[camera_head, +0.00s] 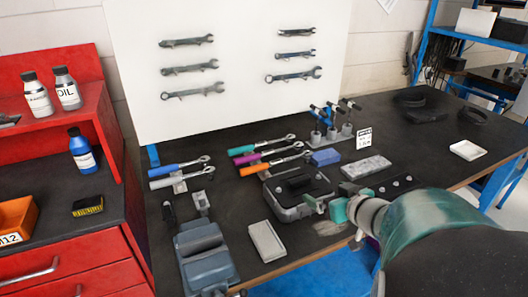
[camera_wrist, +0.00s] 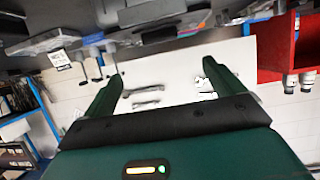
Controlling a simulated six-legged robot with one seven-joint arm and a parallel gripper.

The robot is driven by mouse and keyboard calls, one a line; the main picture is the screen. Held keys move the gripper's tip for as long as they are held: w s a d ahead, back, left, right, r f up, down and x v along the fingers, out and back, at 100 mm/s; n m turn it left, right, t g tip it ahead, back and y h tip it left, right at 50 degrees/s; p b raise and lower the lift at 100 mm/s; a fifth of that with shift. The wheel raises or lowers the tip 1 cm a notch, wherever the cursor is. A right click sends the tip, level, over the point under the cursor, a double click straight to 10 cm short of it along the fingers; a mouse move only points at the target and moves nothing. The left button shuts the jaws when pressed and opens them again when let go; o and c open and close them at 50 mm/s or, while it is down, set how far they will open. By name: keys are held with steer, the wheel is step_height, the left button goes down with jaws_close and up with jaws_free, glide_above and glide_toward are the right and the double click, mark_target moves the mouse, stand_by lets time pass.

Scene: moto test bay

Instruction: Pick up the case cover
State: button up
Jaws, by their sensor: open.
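A boxy grey case (camera_head: 290,212) with a black top part sits on the dark bench. I cannot tell for certain which piece is the case cover. A flat light-grey piece (camera_head: 267,241) lies in front of the case, and a mottled grey plate (camera_head: 366,167) lies behind it to the right. My gripper (camera_head: 318,205) appears at the case's right front corner in the head view; whether it touches is unclear. In the wrist view, which is upside down, my gripper (camera_wrist: 156,75) has its two green fingers wide apart with nothing between them.
Ratchets with coloured handles (camera_head: 270,150), a blue block (camera_head: 325,157) and a T-handle stand (camera_head: 334,135) lie behind the case. A dark blue-grey unit (camera_head: 205,255) stands at left. A red cabinet (camera_head: 60,240) is beyond it. The bench is clearer toward the far right.

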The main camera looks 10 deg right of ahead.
glide_toward(301, 180)
steer(key=x, duration=0.3)
steer(key=shift+w+a, duration=0.15)
steer(key=shift+a, duration=0.05)
steer(key=shift+x, duration=2.95)
steer(key=shift+d, duration=0.15)
steer(key=c, duration=1.4)
steer(key=shift+r, duration=0.2)
